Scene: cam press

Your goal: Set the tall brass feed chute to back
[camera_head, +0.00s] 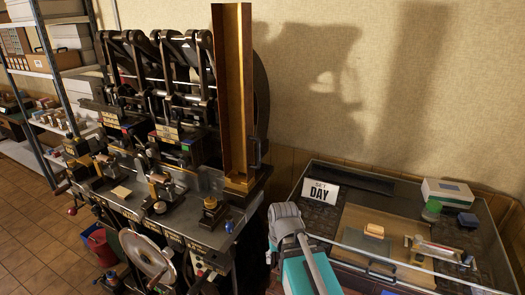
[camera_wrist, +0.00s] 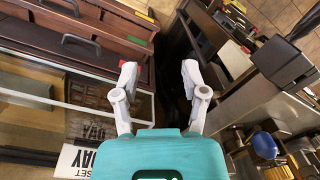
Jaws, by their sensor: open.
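The tall brass feed chute (camera_head: 236,95) stands upright at the right end of the dark press in the head view. It is an open channel, and its foot rests near the press table's right corner. A small black handle (camera_head: 257,154) sits by its lower right side. My gripper (camera_wrist: 159,72) is open in the wrist view, with nothing between its fingers. In the head view my teal and white arm end is in front and to the right of the chute, apart from it; the fingertips are not clear there. I cannot make out the chute in the wrist view.
The press (camera_head: 165,90) has several levers and a handwheel (camera_head: 148,255). A glass-sided case (camera_head: 330,225) stands to the right, with a "SET DAY" sign (camera_head: 320,192) and small boxes. Shelving (camera_head: 45,60) is at far left. A wall is close behind.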

